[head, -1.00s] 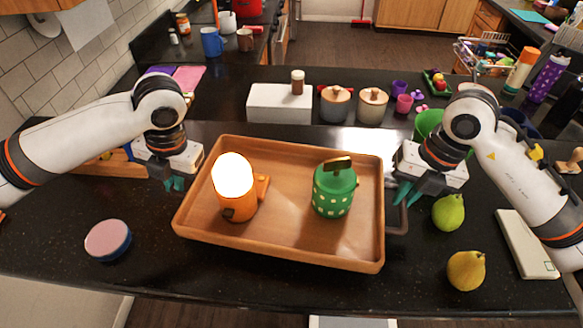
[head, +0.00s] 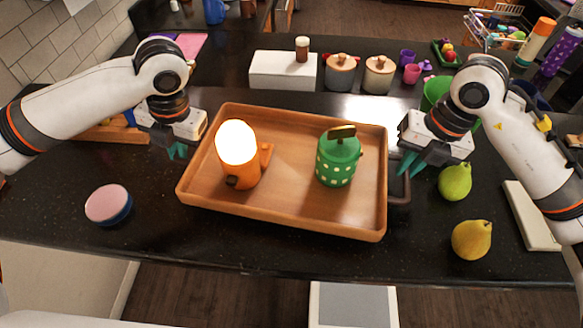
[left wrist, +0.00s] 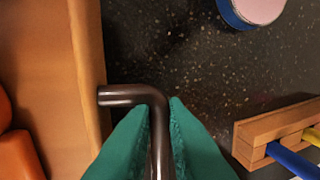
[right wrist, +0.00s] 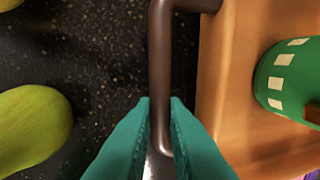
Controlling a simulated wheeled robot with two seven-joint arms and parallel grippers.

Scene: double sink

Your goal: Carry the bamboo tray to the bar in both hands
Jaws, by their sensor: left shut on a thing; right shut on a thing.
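The bamboo tray (head: 290,218) is in the middle of the head view, over the dark counter, and looks level. An orange lantern (head: 238,160) with a glowing white top stands in its left half. A green lantern (head: 338,160) with pale squares stands in its right half. My left gripper (head: 177,152) is shut on the tray's dark left handle, which shows between the teal fingers in the left wrist view (left wrist: 158,130). My right gripper (head: 408,168) is shut on the right handle, which shows in the right wrist view (right wrist: 160,70). I cannot tell whether the tray touches the counter.
A pink-topped round tin (head: 108,204) lies left of the tray. A green pear (head: 455,182) and a yellow pear (head: 471,240) stand to the right. A white box (head: 282,70) and two lidded pots (head: 341,74) stand behind. The counter's front strip is clear.

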